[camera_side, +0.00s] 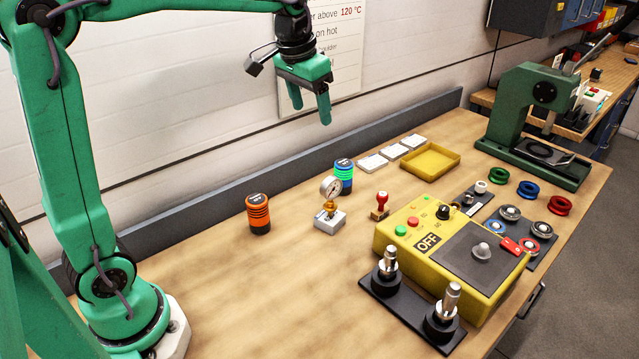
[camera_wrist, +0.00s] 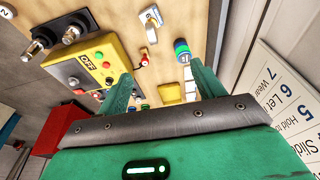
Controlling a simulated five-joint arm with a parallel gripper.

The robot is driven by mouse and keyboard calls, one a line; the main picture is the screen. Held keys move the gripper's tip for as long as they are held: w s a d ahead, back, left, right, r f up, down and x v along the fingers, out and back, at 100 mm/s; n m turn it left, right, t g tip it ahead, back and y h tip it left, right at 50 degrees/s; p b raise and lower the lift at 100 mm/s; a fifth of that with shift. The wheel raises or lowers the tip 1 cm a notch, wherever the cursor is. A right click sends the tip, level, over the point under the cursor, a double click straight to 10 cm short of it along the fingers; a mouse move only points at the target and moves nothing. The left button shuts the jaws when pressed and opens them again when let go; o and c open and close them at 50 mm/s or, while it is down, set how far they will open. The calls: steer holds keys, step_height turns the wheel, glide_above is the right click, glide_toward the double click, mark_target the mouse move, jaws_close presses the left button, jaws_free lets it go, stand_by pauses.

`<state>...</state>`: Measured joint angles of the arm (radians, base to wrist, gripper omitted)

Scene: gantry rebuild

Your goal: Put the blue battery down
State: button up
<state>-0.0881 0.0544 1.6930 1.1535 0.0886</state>
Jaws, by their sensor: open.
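The blue battery (camera_side: 344,178) is a short upright cylinder with a dark top, a blue body and bright green rings. It stands on the wooden bench behind the pressure gauge. It also shows in the wrist view (camera_wrist: 182,51), beyond my fingers. My gripper (camera_side: 311,108) is open and empty, high above the bench, clear of the battery. In the wrist view, the two fingers of my gripper (camera_wrist: 160,77) are spread apart with nothing between them.
An orange battery (camera_side: 258,214) stands to the left. A gauge (camera_side: 329,208) and a red-handled stamp (camera_side: 380,206) are close to the blue battery. A yellow control box (camera_side: 447,258), a yellow tray (camera_side: 431,163) and a green press (camera_side: 530,125) stand to the right. The front-left bench is clear.

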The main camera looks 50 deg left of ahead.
steer(key=s+d+f+t, duration=0.1)
steer(key=s+d+f, duration=0.1)
steer(key=s, duration=0.8)
steer(key=s+d+f+t, duration=0.1)
steer(key=s+f, duration=0.2)
steer(key=s, duration=0.8)
steer(key=shift+d+f+t, duration=0.15)
steer(key=shift+d+t, duration=0.25)
